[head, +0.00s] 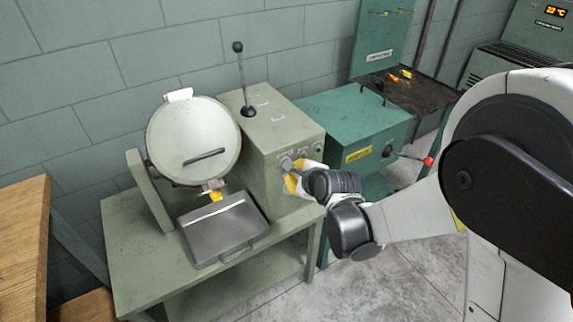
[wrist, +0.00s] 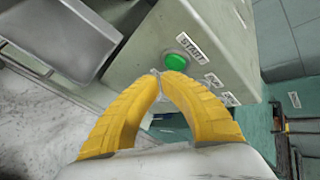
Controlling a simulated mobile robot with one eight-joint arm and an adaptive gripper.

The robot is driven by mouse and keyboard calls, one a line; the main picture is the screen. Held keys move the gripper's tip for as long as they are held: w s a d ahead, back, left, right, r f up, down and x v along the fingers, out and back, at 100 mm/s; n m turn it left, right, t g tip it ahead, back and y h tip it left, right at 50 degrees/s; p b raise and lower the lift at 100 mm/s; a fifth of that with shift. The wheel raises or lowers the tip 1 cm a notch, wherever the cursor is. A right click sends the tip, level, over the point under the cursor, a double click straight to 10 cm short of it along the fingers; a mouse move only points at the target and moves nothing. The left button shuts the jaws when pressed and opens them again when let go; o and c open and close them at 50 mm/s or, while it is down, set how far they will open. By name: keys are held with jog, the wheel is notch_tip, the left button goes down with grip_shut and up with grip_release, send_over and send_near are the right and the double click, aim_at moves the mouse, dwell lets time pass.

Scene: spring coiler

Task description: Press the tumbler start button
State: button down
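The green start button (wrist: 175,62) is on the front face of the grey-green control box (head: 268,130), beside a label reading START (wrist: 190,46). My gripper (wrist: 161,75) has its yellow fingers curved together at the tips, shut with nothing held. In the wrist view the tips overlap the button's lower edge; I cannot tell whether they touch it. In the head view my gripper (head: 291,180) is right at the box's front panel and hides the button. The tumbler's round pale drum (head: 190,135) stands left of the box, with its lid closed.
A metal tray (head: 222,229) sits on the green bench (head: 135,245) below the drum. A black-knobbed lever (head: 241,75) rises from the box top. A teal machine (head: 355,125) with a red-knobbed lever (head: 428,161) stands to the right. A wooden table (head: 22,240) is at left.

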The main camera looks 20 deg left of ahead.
dwell(0.4)
jog(key=shift+w+a, duration=0.3)
jog(key=shift+a, duration=0.05)
